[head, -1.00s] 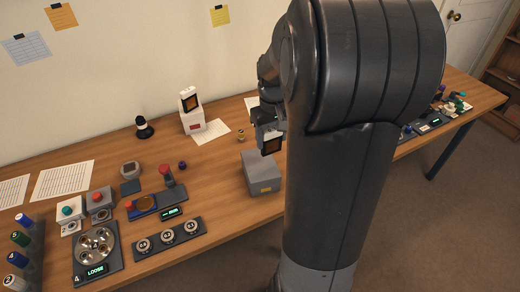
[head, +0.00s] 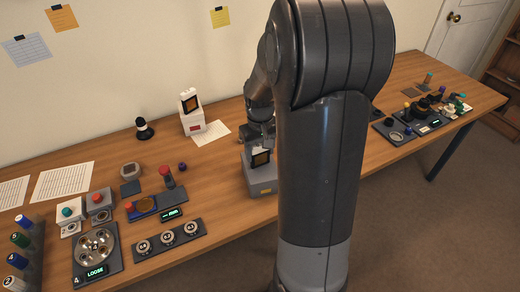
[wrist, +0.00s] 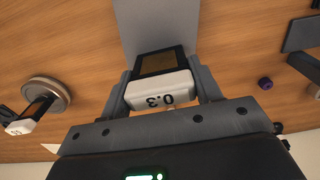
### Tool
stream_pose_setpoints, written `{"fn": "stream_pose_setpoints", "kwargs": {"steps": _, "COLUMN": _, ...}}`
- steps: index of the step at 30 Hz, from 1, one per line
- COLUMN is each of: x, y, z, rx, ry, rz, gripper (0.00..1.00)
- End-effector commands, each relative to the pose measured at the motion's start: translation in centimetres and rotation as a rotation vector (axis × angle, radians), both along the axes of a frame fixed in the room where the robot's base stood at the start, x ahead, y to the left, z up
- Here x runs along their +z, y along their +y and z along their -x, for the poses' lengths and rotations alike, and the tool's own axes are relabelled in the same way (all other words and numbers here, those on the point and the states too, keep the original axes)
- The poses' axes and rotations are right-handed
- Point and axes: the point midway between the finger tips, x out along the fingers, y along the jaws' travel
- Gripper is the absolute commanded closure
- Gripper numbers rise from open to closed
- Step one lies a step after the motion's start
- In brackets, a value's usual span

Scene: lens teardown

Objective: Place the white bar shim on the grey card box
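The white bar shim (wrist: 160,92) is marked 0.3 and has a dark end with a brownish window. My gripper (wrist: 163,82) is shut on it, one finger at each side. In the head view my gripper (head: 259,148) is low over the grey card box (head: 262,187), and the shim's dark face (head: 260,158) shows upright just above the box top. In the wrist view the box (wrist: 150,22) lies beyond the shim's dark end. I cannot tell whether the shim touches the box; my gripper hides part of the box's top.
A white box with a red label (head: 194,128) stands behind, bearing a similar white and dark piece (head: 190,103). A red-topped post (head: 166,176) and a small purple knob (head: 183,167) stand left of the grey box. Bare wood lies between them.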

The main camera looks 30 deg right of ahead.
Motion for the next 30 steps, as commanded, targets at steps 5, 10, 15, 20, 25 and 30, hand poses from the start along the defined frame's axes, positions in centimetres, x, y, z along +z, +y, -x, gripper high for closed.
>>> {"fn": "stream_pose_setpoints", "kwargs": {"steps": 5, "x": 0.0, "y": 0.0, "z": 0.0, "rx": 0.000, "ry": 0.000, "rz": 0.000, "gripper": 0.28}}
{"fn": "stream_pose_setpoints", "kwargs": {"steps": 10, "x": 0.0, "y": 0.0, "z": 0.0, "rx": 0.000, "ry": 0.000, "rz": 0.000, "gripper": 0.20}}
{"fn": "stream_pose_setpoints", "kwargs": {"steps": 15, "x": 0.1, "y": 0.0, "z": 0.0, "rx": 0.000, "ry": -0.001, "rz": 0.000, "gripper": 0.20}}
{"fn": "stream_pose_setpoints", "kwargs": {"steps": 20, "x": 1.6, "y": 0.0, "z": -0.1, "rx": 0.000, "ry": -0.004, "rz": 0.002, "gripper": 0.20}}
{"fn": "stream_pose_setpoints", "kwargs": {"steps": 25, "x": 5.0, "y": 0.0, "z": -0.1, "rx": 0.001, "ry": -0.006, "rz": 0.002, "gripper": 0.20}}
{"fn": "stream_pose_setpoints", "kwargs": {"steps": 30, "x": 8.7, "y": 0.0, "z": -0.1, "rx": 0.001, "ry": -0.005, "rz": 0.002, "gripper": 0.20}}
